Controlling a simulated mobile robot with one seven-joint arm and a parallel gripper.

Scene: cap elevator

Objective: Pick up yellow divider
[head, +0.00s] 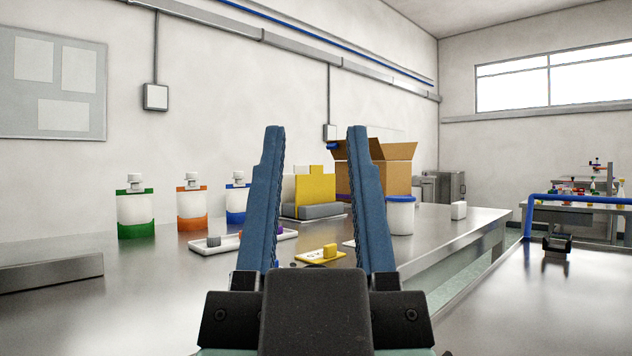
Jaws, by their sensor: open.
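The yellow divider (315,188) is an upright yellow panel with a stepped top edge. It stands in or behind a grey base (320,211) on the metal table, seen between my fingers. A pale panel shows beside it at its left. My gripper (315,135) is open and empty, its two blue fingers pointing up in the picture. The divider appears beyond the fingers, with no contact visible. The left finger hides part of the table items near the divider's left side.
Green (136,212), orange (192,207) and blue (237,203) pouches stand at left. A white tray (215,245) and yellow tray (320,256) lie in front. A cardboard box (385,178) and white tub (401,215) stand at right.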

